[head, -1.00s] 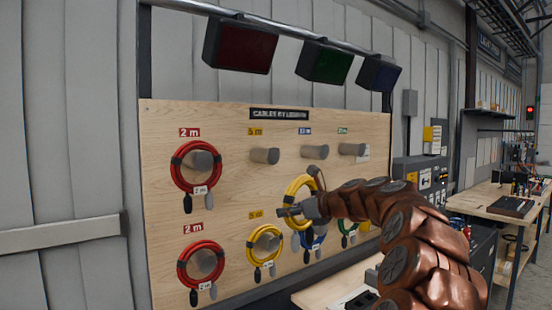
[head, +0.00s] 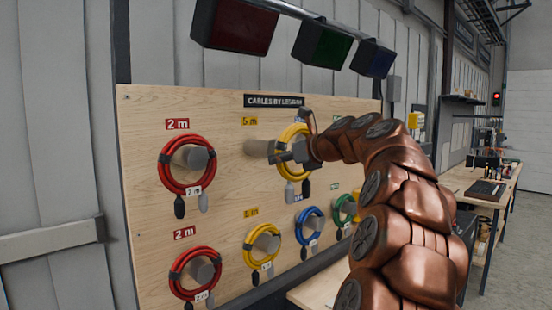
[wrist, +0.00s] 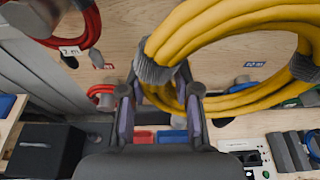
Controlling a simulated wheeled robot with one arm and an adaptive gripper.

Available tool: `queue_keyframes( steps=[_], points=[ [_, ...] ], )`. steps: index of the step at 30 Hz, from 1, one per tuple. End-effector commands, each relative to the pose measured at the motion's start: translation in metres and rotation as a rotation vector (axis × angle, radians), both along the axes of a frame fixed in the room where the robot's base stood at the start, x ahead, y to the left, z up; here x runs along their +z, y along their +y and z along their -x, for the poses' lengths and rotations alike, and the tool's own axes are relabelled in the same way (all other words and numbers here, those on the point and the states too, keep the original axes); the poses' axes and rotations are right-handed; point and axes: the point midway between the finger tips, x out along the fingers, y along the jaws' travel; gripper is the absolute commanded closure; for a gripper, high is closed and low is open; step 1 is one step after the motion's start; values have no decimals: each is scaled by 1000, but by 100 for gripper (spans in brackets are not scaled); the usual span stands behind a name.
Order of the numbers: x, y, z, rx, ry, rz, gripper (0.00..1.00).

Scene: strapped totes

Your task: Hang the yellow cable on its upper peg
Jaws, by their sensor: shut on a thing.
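The held yellow cable (head: 286,137) is a coil with dark ties and grey plugs hanging below it. My gripper (head: 283,157) is shut on its side, in front of the board. In the wrist view the gripper (wrist: 160,100) has its fingers on the yellow coil (wrist: 210,25) by a dark tie. The upper yellow-label peg (head: 257,147) sticks out bare under the "5 m" label (head: 250,121). The coil is just right of this peg, close to its end in the picture. I cannot tell whether they touch or overlap in depth.
A red coil (head: 164,172) hangs on the upper left peg. Below hang another red coil (head: 180,262), a second yellow coil (head: 249,248), a blue coil (head: 301,228) and a green coil (head: 340,210). Lamps (head: 325,44) jut out above the board (head: 140,130).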

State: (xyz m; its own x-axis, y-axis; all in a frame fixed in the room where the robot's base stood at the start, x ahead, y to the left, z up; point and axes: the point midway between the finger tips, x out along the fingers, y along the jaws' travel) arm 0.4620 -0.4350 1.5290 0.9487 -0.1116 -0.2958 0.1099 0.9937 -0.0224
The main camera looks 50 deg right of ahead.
Motion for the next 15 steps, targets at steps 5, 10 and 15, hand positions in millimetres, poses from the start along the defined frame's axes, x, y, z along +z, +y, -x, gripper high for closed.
queue_keyframes(
  steps=[5,10,15],
  points=[
    [1,-1,-6,1,-2,2,100],
    [0,-1,-14,0,-2,1,100],
    [0,-2,-21,1,-2,1,100]
  ],
)
